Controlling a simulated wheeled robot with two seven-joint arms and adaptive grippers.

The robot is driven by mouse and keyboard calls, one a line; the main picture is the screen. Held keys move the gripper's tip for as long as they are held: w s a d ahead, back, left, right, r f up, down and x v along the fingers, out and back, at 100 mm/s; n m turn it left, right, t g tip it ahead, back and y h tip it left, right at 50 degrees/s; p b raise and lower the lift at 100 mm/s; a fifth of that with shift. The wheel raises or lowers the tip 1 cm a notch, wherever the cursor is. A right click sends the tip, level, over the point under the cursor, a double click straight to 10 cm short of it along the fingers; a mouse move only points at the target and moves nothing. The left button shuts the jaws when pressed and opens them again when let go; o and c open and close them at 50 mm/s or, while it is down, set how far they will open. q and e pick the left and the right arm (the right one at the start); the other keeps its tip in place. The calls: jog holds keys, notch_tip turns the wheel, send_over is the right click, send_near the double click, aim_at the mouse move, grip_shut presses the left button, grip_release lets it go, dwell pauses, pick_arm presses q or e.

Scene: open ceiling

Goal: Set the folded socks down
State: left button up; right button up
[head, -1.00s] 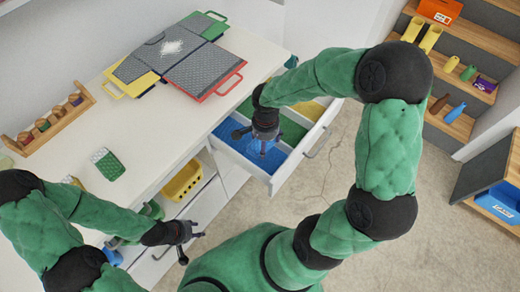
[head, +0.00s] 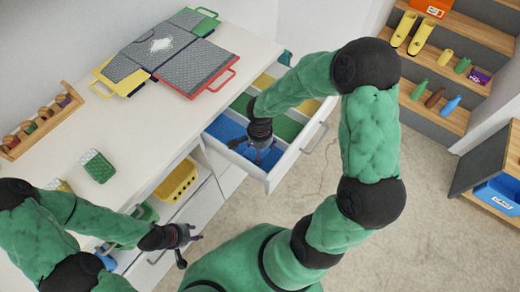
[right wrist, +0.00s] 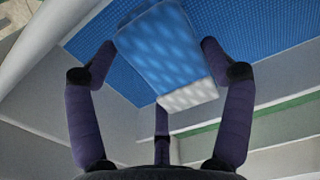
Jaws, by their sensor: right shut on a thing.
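The folded socks (right wrist: 165,48), blue with a pale grey end, are between the fingers of my right gripper (right wrist: 160,75); in the right wrist view they are over a blue ribbed surface. In the head view my right gripper (head: 258,148) points down into the open drawer (head: 311,138), at its blue compartment (head: 226,129). The gripper hides most of the socks there, and whether they touch the drawer floor cannot be told. My left gripper (head: 187,243) is open and empty, low beside the cabinet front.
The drawer also has a green compartment (head: 286,127) and yellow ones behind. On the white counter (head: 140,150) are folded panels (head: 195,66), a wooden rack (head: 43,121) and a green block (head: 97,166). A yellow basket (head: 178,181) sits below. Stepped shelves (head: 437,68) stand right.

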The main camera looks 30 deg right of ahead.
jog(key=o, duration=1)
jog(key=shift+o, duration=0.2)
jog(key=shift+r+p, duration=0.2)
jog(key=shift+p, duration=0.15)
notch_tip(320, 180, up, 12)
jog(key=p, duration=0.4)
